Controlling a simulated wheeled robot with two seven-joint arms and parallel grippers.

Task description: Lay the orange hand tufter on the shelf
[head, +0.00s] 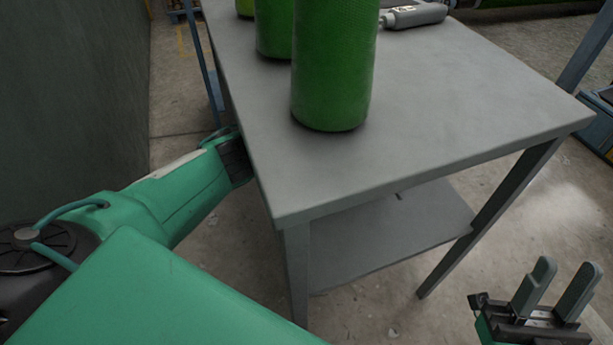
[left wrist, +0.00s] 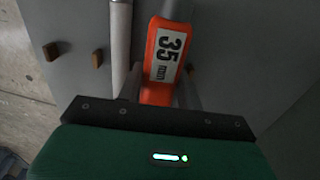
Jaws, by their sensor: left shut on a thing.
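The orange hand tufter (left wrist: 163,48), labelled "35 mm", shows in the left wrist view. My left gripper (left wrist: 161,88) is shut on it. My right gripper (head: 567,278) is open and empty at the lower right, apart from the table.
Green turf rolls (head: 333,65) stand upright on the grey tabletop (head: 455,105), with a grey cylindrical tool (head: 413,15) at the back. A table leg (head: 297,275) stands at the near left corner. Two small brown blocks (left wrist: 97,58) show in the left wrist view.

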